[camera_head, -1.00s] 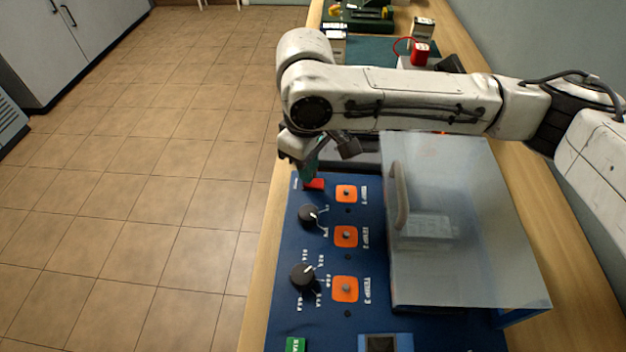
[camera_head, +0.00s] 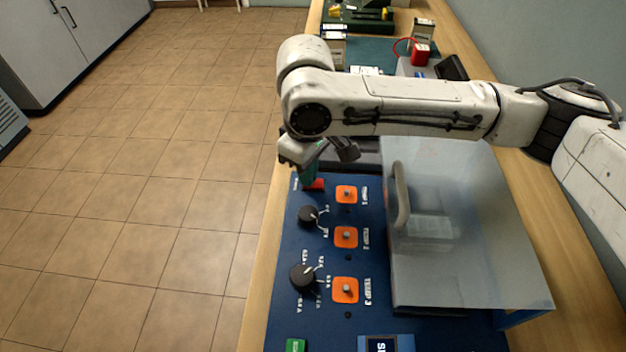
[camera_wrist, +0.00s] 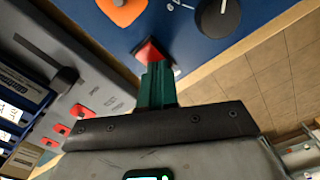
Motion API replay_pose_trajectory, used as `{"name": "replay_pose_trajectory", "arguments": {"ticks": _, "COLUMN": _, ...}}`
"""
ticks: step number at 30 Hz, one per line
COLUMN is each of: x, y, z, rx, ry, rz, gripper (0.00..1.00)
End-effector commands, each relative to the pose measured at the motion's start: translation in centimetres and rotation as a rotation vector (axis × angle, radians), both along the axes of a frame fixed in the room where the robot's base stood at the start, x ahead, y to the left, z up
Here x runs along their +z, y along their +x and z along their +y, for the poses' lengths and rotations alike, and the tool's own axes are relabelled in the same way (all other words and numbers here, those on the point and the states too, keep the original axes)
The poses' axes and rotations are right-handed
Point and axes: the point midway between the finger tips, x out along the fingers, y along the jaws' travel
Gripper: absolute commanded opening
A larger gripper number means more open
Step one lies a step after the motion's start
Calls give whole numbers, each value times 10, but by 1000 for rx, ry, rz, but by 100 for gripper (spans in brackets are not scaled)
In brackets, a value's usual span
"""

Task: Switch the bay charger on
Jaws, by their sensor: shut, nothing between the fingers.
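The bay charger is a blue panel (camera_head: 283,270) on the bench, with a hinged clear cover (camera_head: 465,220) over its right part. A red switch (camera_head: 315,184) sits at its far left corner and also shows in the wrist view (camera_wrist: 147,52). My gripper (camera_head: 309,176) points down at this switch, its green fingers (camera_wrist: 157,72) together and empty. The fingertips overlap the switch's edge in the wrist view; I cannot tell whether they press it. A small display (camera_head: 388,345) at the panel's near edge shows white letters, partly cut off.
Two black knobs (camera_head: 302,275) and several orange squares with studs (camera_head: 345,290) lie near the switch. A green button (camera_head: 296,345) is at the near edge. A grey unit with red parts (camera_wrist: 85,112) adjoins the panel. Tiled floor (camera_head: 150,200) lies open to the left.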

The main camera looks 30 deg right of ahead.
Motion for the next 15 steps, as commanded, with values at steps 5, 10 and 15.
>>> {"name": "replay_pose_trajectory", "arguments": {"ticks": 5, "x": 11, "y": -1, "z": 0, "rx": -1, "ry": 1, "rz": 3, "gripper": 0}}
{"name": "replay_pose_trajectory", "arguments": {"ticks": 10, "x": 23, "y": 0, "z": 0, "rx": -1, "ry": 0, "rz": 2, "gripper": 0}}
{"name": "replay_pose_trajectory", "arguments": {"ticks": 15, "x": 35, "y": -1, "z": 0, "rx": -1, "ry": 0, "rz": 2, "gripper": 0}}
